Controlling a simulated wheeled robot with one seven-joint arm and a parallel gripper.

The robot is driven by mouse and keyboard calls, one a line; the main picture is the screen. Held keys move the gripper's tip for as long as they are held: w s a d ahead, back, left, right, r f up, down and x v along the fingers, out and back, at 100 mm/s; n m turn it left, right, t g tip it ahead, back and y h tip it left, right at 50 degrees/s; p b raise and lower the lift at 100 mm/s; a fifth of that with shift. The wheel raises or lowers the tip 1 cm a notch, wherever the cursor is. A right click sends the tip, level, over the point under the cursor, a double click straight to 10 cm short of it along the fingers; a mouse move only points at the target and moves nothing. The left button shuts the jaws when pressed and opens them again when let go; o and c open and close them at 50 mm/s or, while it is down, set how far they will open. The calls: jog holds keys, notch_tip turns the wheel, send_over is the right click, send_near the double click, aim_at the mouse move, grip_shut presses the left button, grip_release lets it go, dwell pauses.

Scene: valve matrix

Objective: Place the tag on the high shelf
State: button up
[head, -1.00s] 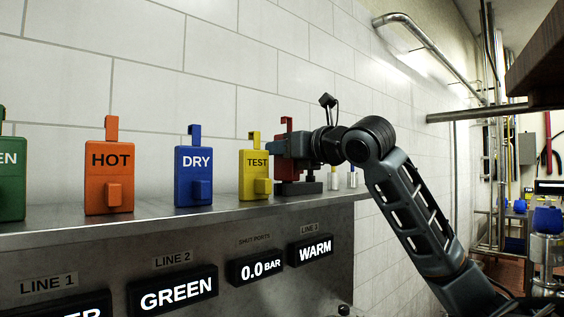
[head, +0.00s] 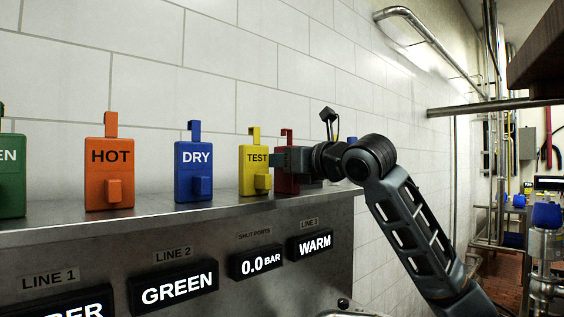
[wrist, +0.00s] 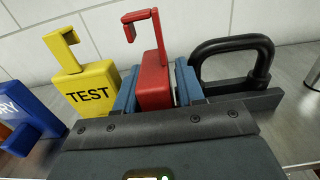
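A red tag (head: 287,180) with a hooked top stands upright at the right end of the steel shelf (head: 120,222), just right of the yellow TEST tag (head: 254,178). Its base appears to be at shelf level. My gripper (head: 284,160) reaches in from the right at the red tag. In the wrist view, the red tag (wrist: 155,82) sits between my gripper's two blue fingers (wrist: 156,90), which lie close against its sides. The hook rises above the fingers. The tag's lower part is hidden by my gripper there.
Blue DRY (head: 194,172), orange HOT (head: 109,172) and green tags (head: 11,175) stand along the shelf to the left. Label displays (head: 173,289) are on the panel below. A tiled wall is behind. A black loop (wrist: 235,60) is right of the fingers. A brown overhang (head: 540,50) is upper right.

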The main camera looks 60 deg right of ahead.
jog(key=shift+r+p, duration=0.25)
jog(key=shift+p, duration=0.05)
jog(key=b+v, duration=0.3)
jog(key=v, duration=0.9)
